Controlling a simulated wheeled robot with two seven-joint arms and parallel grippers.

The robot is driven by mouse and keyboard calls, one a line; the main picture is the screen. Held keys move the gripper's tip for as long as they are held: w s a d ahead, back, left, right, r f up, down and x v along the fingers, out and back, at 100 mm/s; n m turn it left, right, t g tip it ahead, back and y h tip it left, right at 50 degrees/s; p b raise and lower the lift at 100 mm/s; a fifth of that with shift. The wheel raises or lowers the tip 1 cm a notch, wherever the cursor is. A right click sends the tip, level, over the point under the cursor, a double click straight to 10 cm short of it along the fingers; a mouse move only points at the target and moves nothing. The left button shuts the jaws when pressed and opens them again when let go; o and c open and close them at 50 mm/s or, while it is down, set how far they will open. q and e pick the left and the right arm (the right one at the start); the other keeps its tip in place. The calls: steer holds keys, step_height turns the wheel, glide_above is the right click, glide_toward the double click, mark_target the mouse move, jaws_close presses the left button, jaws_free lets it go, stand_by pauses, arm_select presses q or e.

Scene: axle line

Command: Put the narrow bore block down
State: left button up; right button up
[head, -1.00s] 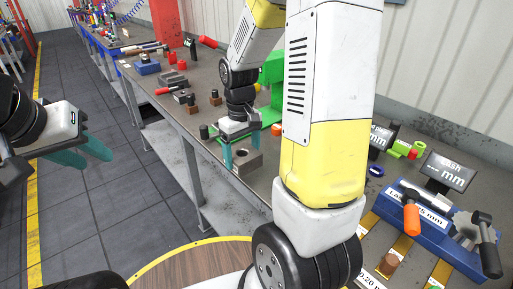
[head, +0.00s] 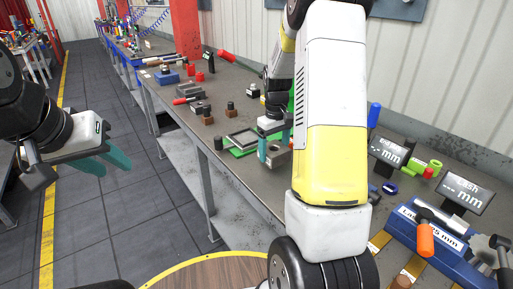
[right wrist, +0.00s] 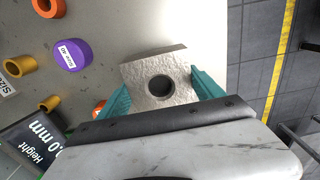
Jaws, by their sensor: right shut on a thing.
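The narrow bore block (right wrist: 160,82) is a grey metal block with a round dark hole in its face. In the right wrist view it sits between the two teal fingers of my right gripper (right wrist: 160,94), which is shut on it. In the head view the block (head: 279,157) shows beside one teal finger of the right gripper (head: 268,152), partly hidden by my right arm. It is over the bench near its front edge; I cannot tell whether it touches the top. My left gripper (head: 112,163) is open and empty over the floor at left.
A green plate with a grey frame (head: 242,139) lies just left of the block. Dark-topped brown pieces (head: 230,114) stand farther along the bench (head: 190,131). A purple ring (right wrist: 73,54) and orange rings lie left in the wrist view. A blue gauge stand (head: 430,232) is at right.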

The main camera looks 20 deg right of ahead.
mark_target(275, 150)
steer(key=shift+w+d+f, duration=0.15)
steer(key=shift+w+d, duration=0.3)
steer(key=shift+w, duration=0.1)
steer(key=shift+f, duration=1.6)
steer(key=o, duration=2.1)
steer(key=shift+f, duration=0.2)
